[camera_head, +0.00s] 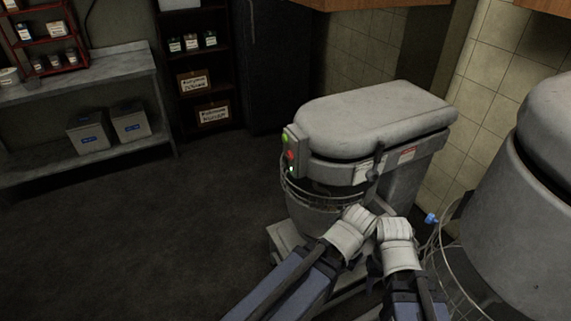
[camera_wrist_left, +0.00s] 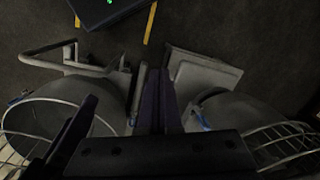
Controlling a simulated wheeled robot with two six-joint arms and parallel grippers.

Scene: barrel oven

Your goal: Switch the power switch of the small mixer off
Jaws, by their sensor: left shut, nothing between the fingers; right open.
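The small mixer (camera_head: 375,115) is the grey machine in the middle of the head view, with a rounded top and a bowl below. Its control panel (camera_head: 294,150) on the left end has a green button on top, a red part and a small bright green light. The power switch's position is too small to tell. My right gripper (camera_head: 374,268) is low in front of the mixer, dark and partly hidden, apart from the panel. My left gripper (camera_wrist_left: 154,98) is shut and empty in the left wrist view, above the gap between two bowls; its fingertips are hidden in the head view.
A larger mixer (camera_head: 525,180) with a wire guard stands at the right, close to my right arm. A metal shelf table (camera_head: 75,75) with bins is at the far left, and a dark rack (camera_head: 205,65) at the back. The floor (camera_head: 150,230) on the left is clear.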

